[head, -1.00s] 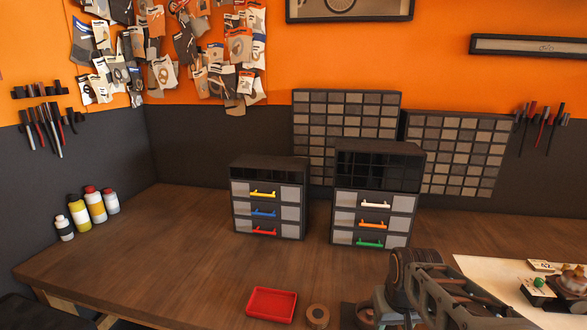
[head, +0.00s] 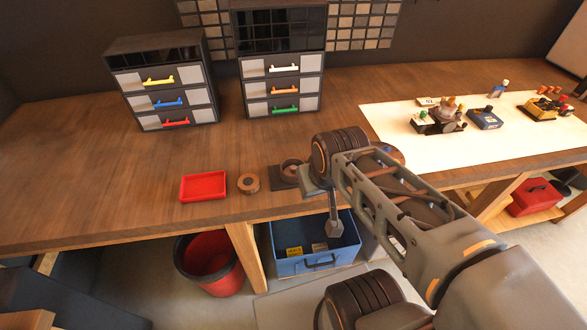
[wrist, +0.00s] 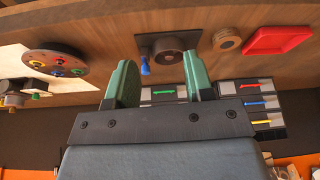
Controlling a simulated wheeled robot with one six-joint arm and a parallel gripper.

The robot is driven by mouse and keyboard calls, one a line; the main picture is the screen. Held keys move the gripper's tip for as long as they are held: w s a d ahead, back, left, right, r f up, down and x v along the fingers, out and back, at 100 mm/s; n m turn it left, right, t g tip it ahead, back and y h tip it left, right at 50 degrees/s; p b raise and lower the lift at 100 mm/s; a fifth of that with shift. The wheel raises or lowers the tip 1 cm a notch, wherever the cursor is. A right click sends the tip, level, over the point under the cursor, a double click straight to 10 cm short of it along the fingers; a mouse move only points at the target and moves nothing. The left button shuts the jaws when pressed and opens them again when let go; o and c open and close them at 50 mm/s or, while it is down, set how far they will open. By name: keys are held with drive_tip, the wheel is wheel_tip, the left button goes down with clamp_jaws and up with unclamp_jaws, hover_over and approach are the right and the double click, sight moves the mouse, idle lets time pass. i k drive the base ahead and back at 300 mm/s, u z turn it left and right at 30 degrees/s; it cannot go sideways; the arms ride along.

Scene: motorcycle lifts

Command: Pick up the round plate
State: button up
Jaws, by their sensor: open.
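The round plate (wrist: 57,62) is a dark brown disc with several small coloured pieces on it, at the left of the wrist view. It lies on the wooden bench by the white mat. In the head view only a sliver of the plate (head: 393,153) shows behind my arm. My gripper (wrist: 158,60) is open and empty, its two green fingers spread, with the plate off to the left of them. In the head view my arm hides most of the gripper.
A dark square mount with a round part (head: 287,171), a tan ring (head: 248,184) and a red tray (head: 203,186) sit near the bench's front edge. Drawer cabinets (head: 165,85) stand behind. A white mat (head: 400,125) carries several parts. A blue bin (head: 292,262) is below.

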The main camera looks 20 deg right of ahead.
sight(291, 170)
drive_tip(key=z, duration=1.95)
drive_tip(key=k, duration=1)
drive_tip(key=u, duration=1.55)
drive_tip(key=i, duration=0.5)
drive_tip(key=z, duration=0.05)
